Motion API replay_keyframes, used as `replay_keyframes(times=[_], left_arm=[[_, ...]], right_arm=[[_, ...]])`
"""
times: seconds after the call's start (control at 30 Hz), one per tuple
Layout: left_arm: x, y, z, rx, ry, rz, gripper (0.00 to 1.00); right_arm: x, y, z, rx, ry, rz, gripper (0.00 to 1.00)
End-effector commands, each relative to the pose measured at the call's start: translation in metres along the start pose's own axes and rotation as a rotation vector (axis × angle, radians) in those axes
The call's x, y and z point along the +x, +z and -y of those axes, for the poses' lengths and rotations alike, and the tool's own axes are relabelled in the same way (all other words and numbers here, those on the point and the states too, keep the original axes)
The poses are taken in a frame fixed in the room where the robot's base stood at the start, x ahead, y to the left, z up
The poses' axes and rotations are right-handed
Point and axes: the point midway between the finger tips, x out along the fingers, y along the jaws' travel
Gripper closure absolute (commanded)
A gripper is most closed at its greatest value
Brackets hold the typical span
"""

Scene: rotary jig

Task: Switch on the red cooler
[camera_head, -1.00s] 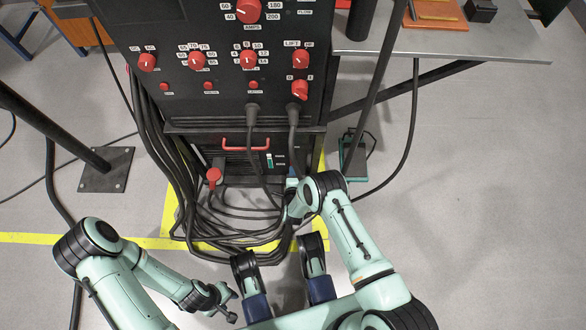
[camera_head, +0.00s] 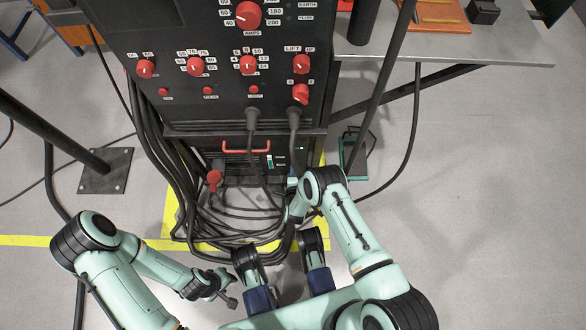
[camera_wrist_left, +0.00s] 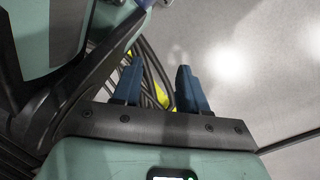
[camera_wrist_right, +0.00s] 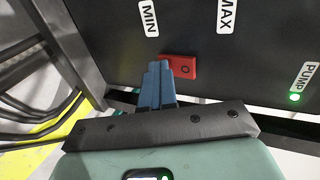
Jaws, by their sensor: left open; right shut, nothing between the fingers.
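The cooler (camera_head: 238,160) is the dark unit low in the stack, with a red handle (camera_head: 246,147) and a level gauge (camera_head: 269,160) on its front. In the right wrist view, its red rocker switch (camera_wrist_right: 184,67) shows a ring mark, and a green light (camera_wrist_right: 295,97) glows by the PUMP label. My right gripper (camera_wrist_right: 160,72) is shut and empty, its blue fingertips at the switch's left end; contact cannot be told. In the head view my right arm partly hides that corner. My left gripper (camera_wrist_left: 159,80) is open and empty, low in front of the machine.
Above the cooler stands a dark panel with several red knobs (camera_head: 248,65). Cables (camera_head: 235,220) coil on the floor before it, and a red plug (camera_head: 214,178) sits at its lower left. A metal table (camera_head: 450,47) stands right.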

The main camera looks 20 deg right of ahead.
Motion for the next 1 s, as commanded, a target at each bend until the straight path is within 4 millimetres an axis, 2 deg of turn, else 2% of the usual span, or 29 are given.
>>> replay_keyframes(times=[0.43,0.77,0.87,1.0], left_arm=[[-0.012,0.003,-0.001,0.0,0.001,-0.001,0.57],[-0.012,0.003,-0.001,0.0,0.001,-0.001,0.57],[-0.013,0.001,-0.003,0.002,0.004,-0.009,0.57],[-0.015,-0.013,-0.013,0.017,0.026,-0.055,0.57]], right_arm=[[-0.006,0.001,0.018,0.001,-0.009,0.0,1.0],[-0.005,0.001,0.018,0.001,-0.01,0.0,1.0],[-0.005,0.0,0.018,0.001,-0.01,-0.001,1.0],[-0.005,0.0,0.018,0.001,-0.01,-0.001,1.0]])
